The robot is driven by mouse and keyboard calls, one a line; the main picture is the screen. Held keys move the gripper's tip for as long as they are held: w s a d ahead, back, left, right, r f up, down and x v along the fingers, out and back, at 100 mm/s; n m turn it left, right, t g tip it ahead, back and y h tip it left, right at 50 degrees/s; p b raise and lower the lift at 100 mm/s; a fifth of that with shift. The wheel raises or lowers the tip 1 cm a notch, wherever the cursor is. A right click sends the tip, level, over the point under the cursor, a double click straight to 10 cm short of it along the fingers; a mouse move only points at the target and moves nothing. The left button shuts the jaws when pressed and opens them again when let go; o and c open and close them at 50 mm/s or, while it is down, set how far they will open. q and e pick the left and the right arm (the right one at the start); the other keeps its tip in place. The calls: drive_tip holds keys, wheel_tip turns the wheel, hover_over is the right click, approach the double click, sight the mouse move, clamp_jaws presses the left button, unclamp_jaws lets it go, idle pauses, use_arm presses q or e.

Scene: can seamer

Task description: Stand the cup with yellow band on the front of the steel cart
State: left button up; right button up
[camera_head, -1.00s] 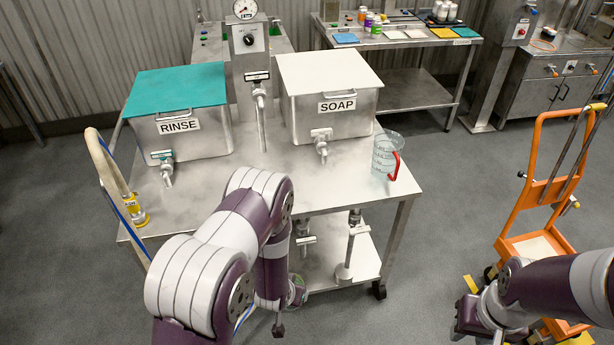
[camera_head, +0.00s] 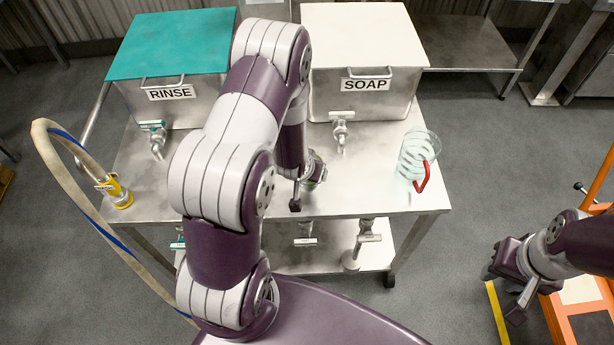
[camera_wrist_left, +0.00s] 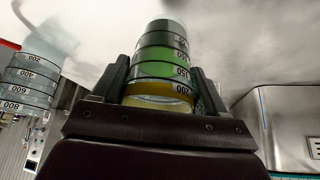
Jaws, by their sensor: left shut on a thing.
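The cup with yellow band (camera_wrist_left: 160,62) is in my left gripper (camera_wrist_left: 158,85) in the left wrist view. It is clear with dark graduation lines, a green content or tint and a yellow band, with a finger on each side. In the head view my left gripper (camera_head: 306,186) is over the front part of the steel cart (camera_head: 375,200), and only a bit of the cup shows behind it. I cannot tell whether the cup touches the cart top. My right gripper (camera_head: 518,292) is low at the right, away from the cart; its jaw opening is unclear.
A clear jug with a red handle (camera_head: 416,158) stands at the cart's right. The RINSE tank (camera_head: 205,105) and SOAP tank (camera_head: 390,98), with taps, stand behind. A hose with a yellow fitting (camera_head: 118,192) is at the left edge. An orange trolley (camera_head: 555,320) is at the right.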

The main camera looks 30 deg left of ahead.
use_arm(q)
drive_tip(key=f, duration=0.3)
drive_tip(key=shift+a+f, duration=0.1)
drive_tip(key=shift+a, duration=0.1)
drive_tip(key=shift+s+a+f, duration=0.1)
drive_tip(key=shift+s+f, duration=0.1)
drive_tip(key=shift+w+f, duration=0.15)
drive_tip(key=shift+w, duration=0.05)
drive_tip(key=o, duration=1.2)
drive_tip(key=s+d+r+g, duration=0.1)
drive_tip(key=s+d+r, duration=0.1)
drive_tip(key=s+r, duration=0.2)
drive_tip(key=s+d+r+m+g, duration=0.1)
drive_tip(key=s+d+r+g, duration=0.1)
drive_tip(key=r, duration=0.8)
drive_tip(key=s+d+r+m+g+h, duration=0.1)
drive_tip(key=s+d+r, duration=0.3)
drive_tip(key=s+r, duration=0.3)
drive_tip(key=shift+r+g+p, duration=0.15)
drive_tip(key=shift+g+p, duration=0.15)
drive_tip(key=shift+p, duration=0.05)
